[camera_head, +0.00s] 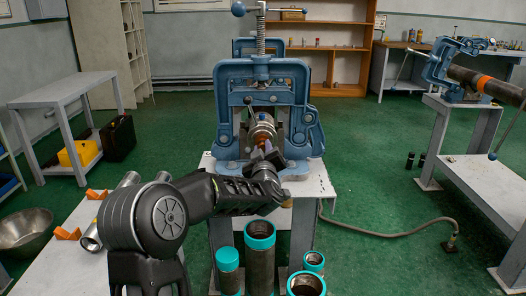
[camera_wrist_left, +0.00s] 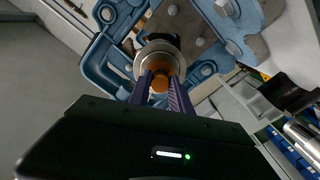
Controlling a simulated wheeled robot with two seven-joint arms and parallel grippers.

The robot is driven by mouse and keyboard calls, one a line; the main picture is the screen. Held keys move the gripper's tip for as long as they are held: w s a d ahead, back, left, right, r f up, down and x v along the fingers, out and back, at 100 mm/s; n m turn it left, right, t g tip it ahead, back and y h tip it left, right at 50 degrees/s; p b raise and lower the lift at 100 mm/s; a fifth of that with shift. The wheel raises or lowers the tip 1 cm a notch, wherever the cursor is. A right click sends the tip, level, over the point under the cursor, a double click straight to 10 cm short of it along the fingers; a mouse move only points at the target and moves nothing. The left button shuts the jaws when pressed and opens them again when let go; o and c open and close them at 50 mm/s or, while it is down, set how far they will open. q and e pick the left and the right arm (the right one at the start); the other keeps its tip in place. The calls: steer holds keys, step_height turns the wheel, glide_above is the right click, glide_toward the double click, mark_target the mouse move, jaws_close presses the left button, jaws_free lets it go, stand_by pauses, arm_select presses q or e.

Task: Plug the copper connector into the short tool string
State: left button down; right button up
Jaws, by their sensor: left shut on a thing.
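The blue pipe vise (camera_head: 304,75) stands on a pale stand in the middle of the head view. It holds the short tool string, a silver metal cylinder (camera_head: 263,124) whose end faces me. My left gripper (camera_head: 266,153) is right in front of that end. In the left wrist view its two fingers (camera_wrist_left: 161,92) are shut on the orange copper connector (camera_wrist_left: 160,69). The connector lines up with the silver ring (camera_wrist_left: 158,50) of the tool string and appears to meet it. How deep it sits is hidden. My right gripper is not in view.
Teal-capped pipes (camera_head: 260,235) stand upright below the vise. A side table (camera_head: 75,262) with metal parts and orange blocks is at the left. A second vise (camera_head: 450,65) holds a long pipe at the right. A hose (camera_head: 385,234) lies on the green floor.

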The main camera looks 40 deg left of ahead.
arm_select(q)
steer(key=shift+w+a+r, duration=0.1)
steer(key=shift+w, duration=0.05)
steer(key=c, duration=1.6)
jaws_free()
steer(key=shift+c, duration=0.2)
steer(key=o, duration=0.5)
steer(key=shift+o, duration=0.2)
steer(key=v, duration=0.7)
steer(key=shift+s+d, duration=0.25)
steer(key=shift+s, duration=0.05)
